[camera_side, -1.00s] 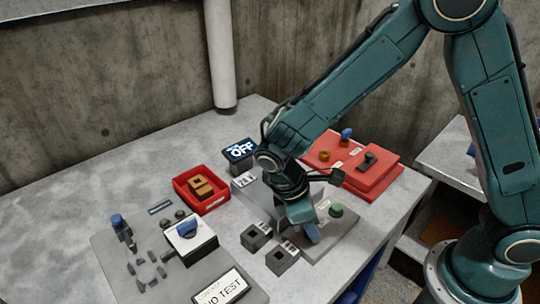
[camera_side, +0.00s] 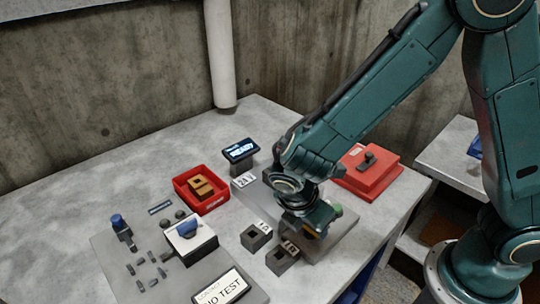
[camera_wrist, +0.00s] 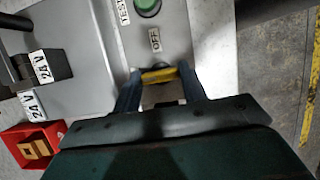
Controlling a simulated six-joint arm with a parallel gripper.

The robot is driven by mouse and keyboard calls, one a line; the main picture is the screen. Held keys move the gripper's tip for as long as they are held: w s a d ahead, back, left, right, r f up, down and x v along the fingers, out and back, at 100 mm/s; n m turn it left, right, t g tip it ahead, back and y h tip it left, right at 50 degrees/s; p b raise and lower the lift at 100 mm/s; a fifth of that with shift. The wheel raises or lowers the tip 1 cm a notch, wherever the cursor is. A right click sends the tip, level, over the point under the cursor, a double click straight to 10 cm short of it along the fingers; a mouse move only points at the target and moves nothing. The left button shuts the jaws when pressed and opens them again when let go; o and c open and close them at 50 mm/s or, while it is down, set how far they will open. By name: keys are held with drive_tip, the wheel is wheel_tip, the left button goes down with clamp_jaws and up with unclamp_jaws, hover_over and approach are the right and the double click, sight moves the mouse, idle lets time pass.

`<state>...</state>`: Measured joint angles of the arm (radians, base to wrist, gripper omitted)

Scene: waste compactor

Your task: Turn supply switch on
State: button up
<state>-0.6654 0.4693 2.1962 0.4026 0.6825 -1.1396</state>
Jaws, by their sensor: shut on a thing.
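My gripper (camera_side: 316,232) is low over the grey panel at the right of the bench. In the wrist view its two blue fingers (camera_wrist: 160,84) are shut on a yellow switch handle (camera_wrist: 158,75). A display (camera_side: 240,150) on a dark post reads "READY".
A green button (camera_wrist: 148,6) is close by on the same panel (camera_side: 345,238). Square sockets (camera_side: 256,237) stand left of my gripper. The bench's back left is clear.

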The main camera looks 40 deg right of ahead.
idle(0.3)
drive_tip(key=o, duration=1)
drive_tip(key=v, duration=1.4)
